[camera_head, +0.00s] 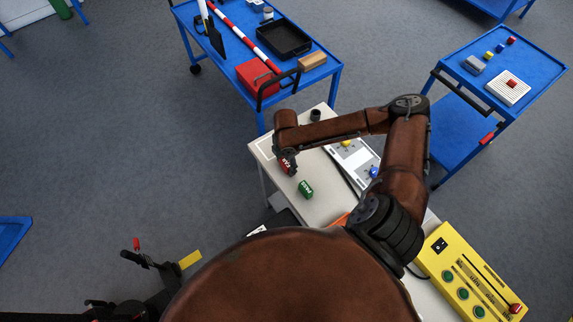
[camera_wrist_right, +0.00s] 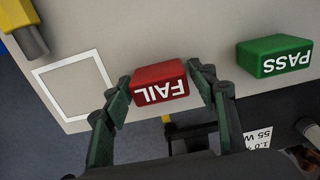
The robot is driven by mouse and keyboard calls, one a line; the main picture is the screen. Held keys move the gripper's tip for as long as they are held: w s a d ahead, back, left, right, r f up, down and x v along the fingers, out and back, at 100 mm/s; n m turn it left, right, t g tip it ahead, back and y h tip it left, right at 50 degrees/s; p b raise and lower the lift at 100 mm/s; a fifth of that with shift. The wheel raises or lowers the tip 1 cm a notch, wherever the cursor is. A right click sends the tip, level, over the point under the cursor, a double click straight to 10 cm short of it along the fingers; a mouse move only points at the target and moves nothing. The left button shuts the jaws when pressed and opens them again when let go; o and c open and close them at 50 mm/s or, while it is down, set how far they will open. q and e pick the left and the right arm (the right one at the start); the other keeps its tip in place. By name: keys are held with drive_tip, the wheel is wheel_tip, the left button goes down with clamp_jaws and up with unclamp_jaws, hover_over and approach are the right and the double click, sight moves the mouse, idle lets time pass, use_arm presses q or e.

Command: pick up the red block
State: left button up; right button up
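The red block (camera_wrist_right: 160,85), marked FAIL, sits between the two fingers of my right gripper (camera_wrist_right: 160,76) in the right wrist view. In the head view the red block (camera_head: 285,168) shows partly under my right gripper (camera_head: 289,160), near the left edge of the pale table. I cannot tell whether it is lifted off the surface. A green block (camera_head: 305,189) marked PASS stands apart from it, and it is at the right in the wrist view (camera_wrist_right: 275,56). My left gripper is not in view.
A white outlined square (camera_wrist_right: 75,85) is beside the red block on the pale table (camera_head: 318,212). A grey panel (camera_head: 352,160) with coloured knobs and a yellow control box (camera_head: 465,275) stand to the right. Blue carts (camera_head: 325,75) stand beyond.

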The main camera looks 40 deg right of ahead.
drive_tip(key=c, duration=0.9)
drive_tip(key=shift+o, duration=0.2)
drive_tip(key=shift+r, duration=0.1)
